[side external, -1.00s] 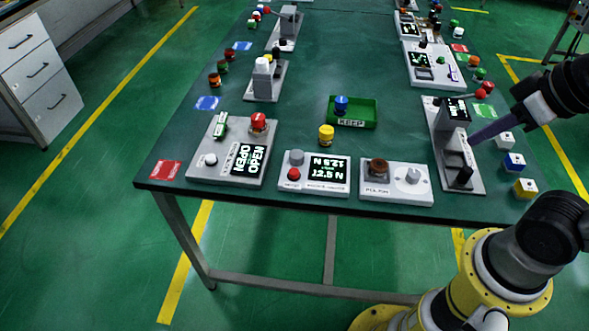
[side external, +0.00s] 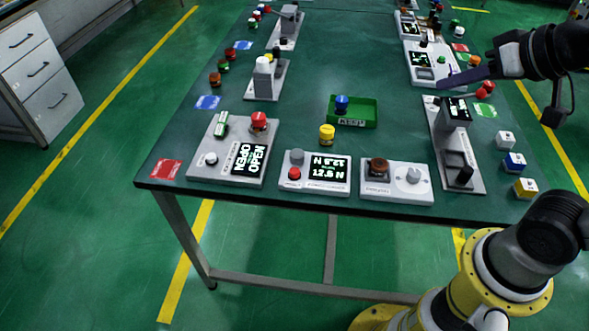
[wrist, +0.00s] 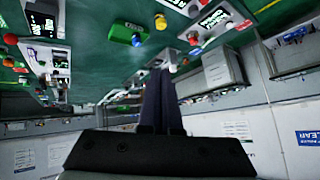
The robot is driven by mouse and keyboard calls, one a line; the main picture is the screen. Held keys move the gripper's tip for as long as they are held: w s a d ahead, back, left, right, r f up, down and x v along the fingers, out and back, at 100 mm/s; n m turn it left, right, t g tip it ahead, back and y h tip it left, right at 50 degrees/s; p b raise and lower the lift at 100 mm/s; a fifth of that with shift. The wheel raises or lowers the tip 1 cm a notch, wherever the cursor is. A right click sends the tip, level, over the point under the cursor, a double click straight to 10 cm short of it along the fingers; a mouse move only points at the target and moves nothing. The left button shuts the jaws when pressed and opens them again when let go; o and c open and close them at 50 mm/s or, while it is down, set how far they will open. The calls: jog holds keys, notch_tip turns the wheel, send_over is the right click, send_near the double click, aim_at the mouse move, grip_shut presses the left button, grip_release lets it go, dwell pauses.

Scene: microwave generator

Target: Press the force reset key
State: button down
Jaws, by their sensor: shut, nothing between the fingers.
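The force unit (side external: 315,188) is a white box at the near edge of the table. It has a dark display (side external: 329,169) with green readings in N, a grey knob (side external: 297,157) and a small red key (side external: 294,173) with a label beneath, too small to read surely. My gripper (side external: 440,82) is at the upper right in the side view, far from the red key and apart from it. Its long dark fingers are together and empty, pointing left. In the wrist view, my gripper (wrist: 160,72) also shows its fingers together.
An OPEN display panel (side external: 230,150) with a red button stands left of the force unit; a white two-control box (side external: 396,192) stands right. A green tray (side external: 366,105) and yellow knob (side external: 326,134) lie behind. A tall grey fixture (side external: 447,140) stands at right.

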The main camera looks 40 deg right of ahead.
jog(key=w+a+m+t+y, duration=0.15)
jog(key=w+a, duration=0.25)
jog(key=w, duration=0.8)
jog(key=g+y, duration=0.2)
send_over(298, 174)
notch_tip(298, 174, down, 17)
jog(key=shift+f, duration=4.45)
jog(key=shift+f, duration=0.4)
